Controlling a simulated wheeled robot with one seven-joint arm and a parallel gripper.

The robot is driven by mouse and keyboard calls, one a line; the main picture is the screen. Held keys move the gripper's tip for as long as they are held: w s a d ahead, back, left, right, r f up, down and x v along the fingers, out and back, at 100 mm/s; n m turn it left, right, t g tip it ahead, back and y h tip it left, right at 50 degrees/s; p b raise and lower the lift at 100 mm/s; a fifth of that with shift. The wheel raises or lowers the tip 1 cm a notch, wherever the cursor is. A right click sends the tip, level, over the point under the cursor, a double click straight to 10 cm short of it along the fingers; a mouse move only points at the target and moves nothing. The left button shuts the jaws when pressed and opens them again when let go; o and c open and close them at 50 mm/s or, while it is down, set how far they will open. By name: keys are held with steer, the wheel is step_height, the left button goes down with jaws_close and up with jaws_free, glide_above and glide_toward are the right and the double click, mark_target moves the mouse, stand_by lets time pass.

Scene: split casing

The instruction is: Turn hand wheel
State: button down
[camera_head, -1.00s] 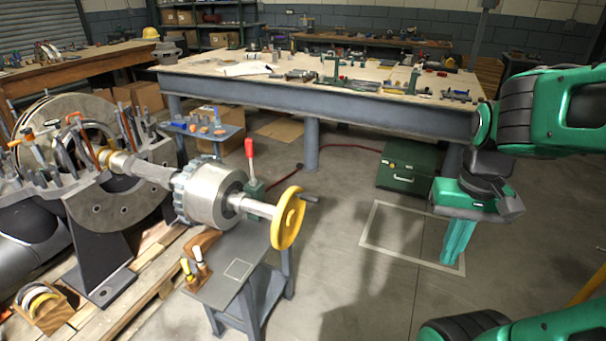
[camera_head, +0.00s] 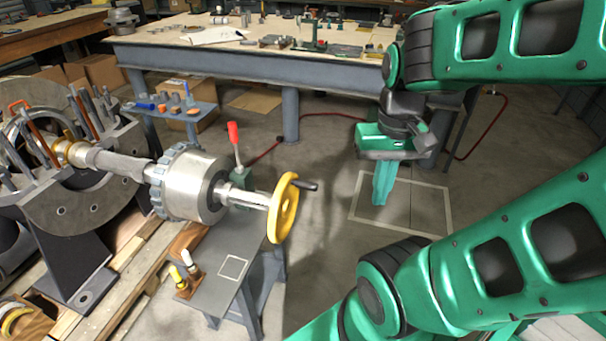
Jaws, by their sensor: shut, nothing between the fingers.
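The hand wheel (camera_head: 283,208) is a yellow wheel with a dark crank handle (camera_head: 306,185) at its upper right. It sits upright on the right end of a steel shaft, beside a large metal cylinder (camera_head: 192,186). My gripper (camera_head: 383,188) is to the right of the wheel, its green fingers pointing down. The fingers are together with nothing between them. A clear gap separates the gripper from the wheel and handle.
A lever with a red grip (camera_head: 233,134) stands just behind the shaft. A grey stand (camera_head: 222,277) is below the wheel, with small-handled tools at its left. A large workbench (camera_head: 262,75) crosses the back. Floor between wheel and gripper is clear.

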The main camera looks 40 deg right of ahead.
steer(key=w+d+f+m+t+h, duration=0.1)
steer(key=w+f+m, duration=0.15)
steer(key=w, duration=1.15)
steer(key=w+d+f+m, duration=0.2)
steer(key=w+f, duration=0.1)
steer(key=w, duration=1.1)
step_height(320, 180, down, 10)
steer(key=s+a, duration=0.1)
steer(key=a, duration=0.1)
steer(key=shift+r, duration=0.25)
steer(key=shift+n, duration=0.25)
